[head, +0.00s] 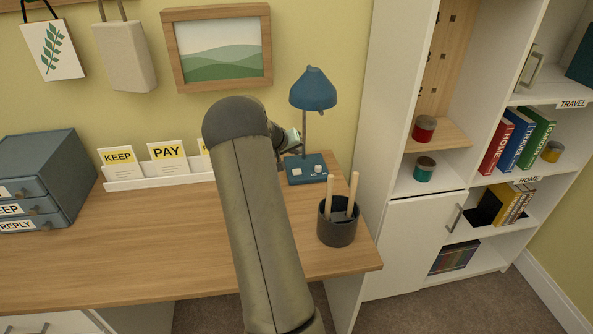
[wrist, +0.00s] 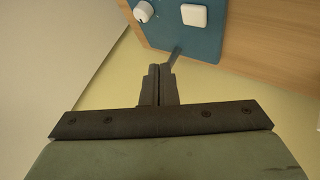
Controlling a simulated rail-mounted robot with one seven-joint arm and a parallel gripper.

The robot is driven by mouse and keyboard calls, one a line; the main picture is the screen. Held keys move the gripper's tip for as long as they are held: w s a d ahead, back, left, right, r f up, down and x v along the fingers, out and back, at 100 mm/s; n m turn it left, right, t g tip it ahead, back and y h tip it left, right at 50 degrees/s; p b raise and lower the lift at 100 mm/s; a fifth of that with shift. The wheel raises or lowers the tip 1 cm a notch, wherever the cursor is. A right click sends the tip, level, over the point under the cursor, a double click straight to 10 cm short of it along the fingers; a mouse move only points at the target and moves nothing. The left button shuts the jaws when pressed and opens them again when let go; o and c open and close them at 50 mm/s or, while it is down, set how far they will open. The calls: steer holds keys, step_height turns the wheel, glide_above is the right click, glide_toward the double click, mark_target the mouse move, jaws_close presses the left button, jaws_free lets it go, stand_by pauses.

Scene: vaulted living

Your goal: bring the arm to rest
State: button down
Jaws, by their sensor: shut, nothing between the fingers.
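My arm rises through the middle of the head view and reaches over the desk (head: 150,245). My gripper (wrist: 159,70) shows in the wrist view with its two dark fingers together and nothing between them. In the head view the gripper end is mostly hidden behind my arm, just left of the blue lamp's stem. The lamp (head: 314,90) stands upright at the back of the desk. Its blue base (wrist: 178,28), with a white knob and a white button, shows beyond the fingertips in the wrist view. I cannot tell whether the fingers touch the lamp.
A dark pen cup (head: 337,229) with wooden sticks stands right of my arm. A white card holder (head: 150,180) and blue-grey drawers (head: 45,175) are to the left. A white shelf unit (head: 400,235) stands at right. The desk's front left is clear.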

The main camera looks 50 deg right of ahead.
stand_by(0.4)
steer(key=s+a+r+n+y+p, duration=0.1)
steer(key=a+r, duration=0.2)
steer(key=a, duration=0.6)
steer(key=a+r+n+t+y, duration=0.1)
steer(key=a+r+y, duration=0.15)
steer(key=a, duration=0.65)
steer(key=s+a+r+n+y+p, duration=0.1)
steer(key=a+r, duration=0.2)
steer(key=a, duration=0.7)
steer(key=s+a+n+y, duration=0.2)
steer(key=s+a+n, duration=0.1)
steer(key=s+a, duration=0.6)
steer(key=s+a+r+n+y+p, duration=0.1)
steer(key=s+a+n+y, duration=0.1)
steer(key=s+a, duration=0.8)
steer(key=a+n, duration=0.1)
steer(key=a, duration=0.6)
steer(key=shift+r+g+y, duration=0.25)
steer(key=shift+g+y, duration=0.05)
steer(key=shift+y, duration=0.05)
